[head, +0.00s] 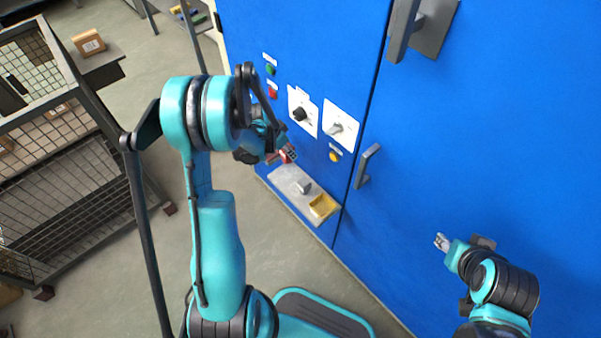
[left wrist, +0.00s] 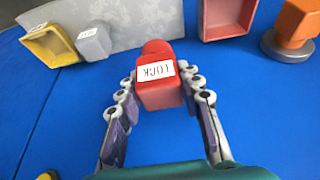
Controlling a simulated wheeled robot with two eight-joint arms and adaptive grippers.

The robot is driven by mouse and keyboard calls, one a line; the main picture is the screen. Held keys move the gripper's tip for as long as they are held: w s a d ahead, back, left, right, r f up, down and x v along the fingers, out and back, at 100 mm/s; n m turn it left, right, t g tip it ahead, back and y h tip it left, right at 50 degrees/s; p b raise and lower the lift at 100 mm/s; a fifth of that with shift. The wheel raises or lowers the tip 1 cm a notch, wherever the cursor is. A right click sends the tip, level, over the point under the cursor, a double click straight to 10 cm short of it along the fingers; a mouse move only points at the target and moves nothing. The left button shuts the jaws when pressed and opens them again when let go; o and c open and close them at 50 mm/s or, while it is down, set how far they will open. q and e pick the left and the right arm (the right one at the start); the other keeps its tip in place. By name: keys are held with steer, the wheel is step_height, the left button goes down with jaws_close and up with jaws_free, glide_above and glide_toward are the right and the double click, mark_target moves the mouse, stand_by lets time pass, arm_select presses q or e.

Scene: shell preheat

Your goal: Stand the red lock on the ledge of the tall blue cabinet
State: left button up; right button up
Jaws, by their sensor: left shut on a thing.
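The red lock (left wrist: 158,82) has a rounded top and a white label reading LOCK, upside down in the left wrist view. My left gripper (left wrist: 160,88) is shut on it, one finger on each side. In the head view the left gripper (head: 284,156) is close to the blue cabinet (head: 300,40), above the ledge, and only a little of the red lock shows. The pale grey ledge (head: 283,177) juts from the cabinet's lower front; it also shows in the left wrist view (left wrist: 125,32). My right gripper (head: 441,242) is near the cabinet's right door; its jaw opening is unclear.
On the ledge are a grey block (head: 304,187) and a yellow open bin (head: 322,206). Knobs (head: 300,113), coloured buttons and a door handle (head: 367,165) stick out nearby. The left wrist view shows a red open box (left wrist: 228,20) and an orange piece (left wrist: 297,20).

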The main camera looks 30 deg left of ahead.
mark_target(285, 161)
arm_select(q)
steer(key=f, duration=0.2)
steer(key=f+b, duration=0.1)
steer(key=f, duration=0.1)
steer(key=f+b, duration=0.1)
steer(key=f, duration=0.1)
steer(key=shift+s+a, duration=0.25)
steer(key=shift+a, duration=0.1)
steer(key=shift+w+d+f+b, duration=0.1)
steer(key=shift+f+b, duration=0.2)
steer(key=shift+f, duration=0.05)
step_height(285, 161, down, 3)
steer(key=shift+r+b, duration=0.1)
steer(key=shift+b, duration=0.55)
steer(key=shift+r, duration=0.15)
steer(key=o, duration=1.2)
